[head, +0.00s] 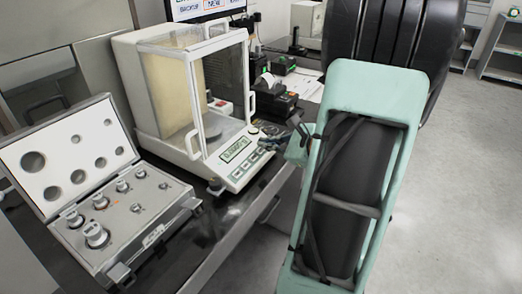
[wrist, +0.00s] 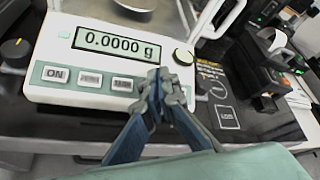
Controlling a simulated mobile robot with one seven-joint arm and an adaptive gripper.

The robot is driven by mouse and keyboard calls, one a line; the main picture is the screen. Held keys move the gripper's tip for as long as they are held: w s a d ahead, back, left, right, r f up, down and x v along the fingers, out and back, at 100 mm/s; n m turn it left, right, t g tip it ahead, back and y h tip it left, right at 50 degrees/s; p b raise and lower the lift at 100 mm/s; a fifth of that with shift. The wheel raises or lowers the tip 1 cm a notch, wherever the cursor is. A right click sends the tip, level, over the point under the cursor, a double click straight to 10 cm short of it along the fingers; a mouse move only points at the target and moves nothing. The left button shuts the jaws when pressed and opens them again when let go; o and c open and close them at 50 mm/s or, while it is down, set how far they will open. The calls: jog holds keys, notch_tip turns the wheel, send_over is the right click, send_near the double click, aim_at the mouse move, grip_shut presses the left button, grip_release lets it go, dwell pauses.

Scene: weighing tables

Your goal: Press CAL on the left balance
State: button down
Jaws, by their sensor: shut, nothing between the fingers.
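The balance (head: 185,100) stands on the dark table with a glass draft shield above its white front panel. In the wrist view the panel (wrist: 60,97) has a display (wrist: 115,46) reading 0.0000 g, with an ON button (wrist: 54,74) and more grey buttons (wrist: 88,78) in a row. The labels other than ON are too small to read, so I cannot tell which is CAL. My gripper (wrist: 163,78) is shut and empty, its tips over the right part of the button row, hiding part of it. Contact cannot be told. In the head view my gripper (head: 270,142) is at the panel's right end.
An open case of metal weights (head: 105,215) lies left of the balance. A round knob (wrist: 183,57) is right of the display. Black devices (head: 272,100), one with a paper roll, stand behind on the right. Open floor (head: 460,180) lies to the right.

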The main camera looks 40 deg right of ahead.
jog(key=shift+w+f+b, duration=0.1)
jog(key=shift+f+b, duration=0.3)
jog(key=shift+b, duration=0.1)
jog(key=shift+w+a+f+b, duration=0.15)
jog(key=shift+f+b, duration=0.15)
jog(key=shift+b, duration=0.15)
dwell(0.5)
jog(key=shift+r, duration=0.15)
jog(key=shift+s+d+r+p, duration=0.2)
jog(key=shift+s+r+p, duration=0.1)
jog(key=shift+r+p, duration=0.25)
jog(key=r+p, duration=0.1)
jog(key=s+r+p, duration=0.1)
jog(key=r, duration=0.1)
jog(key=r+p, duration=0.1)
jog(key=shift+s+d+r, duration=0.3)
jog(key=shift+r, duration=0.1)
dwell(1.0)
